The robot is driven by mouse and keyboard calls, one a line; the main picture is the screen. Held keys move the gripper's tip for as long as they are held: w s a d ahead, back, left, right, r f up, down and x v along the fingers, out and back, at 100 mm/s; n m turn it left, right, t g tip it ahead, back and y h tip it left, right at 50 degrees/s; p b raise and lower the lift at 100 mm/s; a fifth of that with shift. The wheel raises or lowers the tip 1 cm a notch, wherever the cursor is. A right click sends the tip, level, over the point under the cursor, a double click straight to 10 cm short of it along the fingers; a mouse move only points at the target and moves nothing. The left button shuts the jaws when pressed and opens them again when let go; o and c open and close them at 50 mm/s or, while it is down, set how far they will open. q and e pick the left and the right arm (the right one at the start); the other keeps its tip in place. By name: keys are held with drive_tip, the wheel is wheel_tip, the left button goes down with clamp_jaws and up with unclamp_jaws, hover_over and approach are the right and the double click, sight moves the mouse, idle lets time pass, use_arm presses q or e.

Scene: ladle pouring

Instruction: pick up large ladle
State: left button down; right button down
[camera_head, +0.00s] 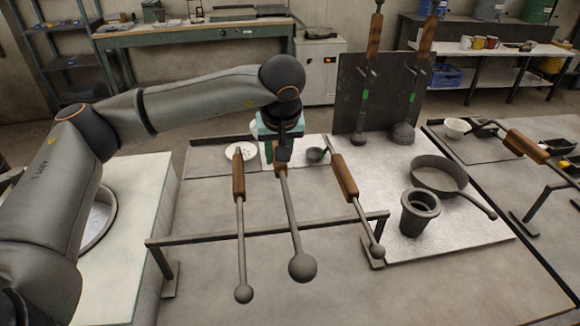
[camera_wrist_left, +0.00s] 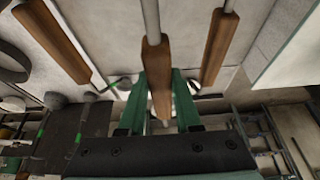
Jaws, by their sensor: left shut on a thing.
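The large ladle (camera_head: 302,267) is the middle of three ladles on a low rail rack. It has a grey rod, the biggest rounded end and a wooden handle. My left gripper (camera_head: 282,150) is above the table, shut on this handle, which its own hand mostly hides in the head view. In the left wrist view the wooden handle (camera_wrist_left: 156,70) lies between the green fingers of the left gripper (camera_wrist_left: 158,85). The rod crosses the rail (camera_head: 340,222); I cannot tell whether it touches. My right gripper is not in view.
A smaller ladle (camera_head: 239,182) lies at the left and another (camera_head: 345,180) at the right, both close to the held one. A dark cup (camera_head: 419,213) and a round pan (camera_head: 439,177) stand further right. A dark upright board (camera_head: 350,95) with hanging ladles stands behind.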

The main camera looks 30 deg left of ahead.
use_arm(q)
drive_tip(key=s+a+r+b, duration=0.1)
drive_tip(key=s+a+r, duration=0.5)
drive_tip(key=s, duration=0.3)
drive_tip(key=shift+r, duration=0.45)
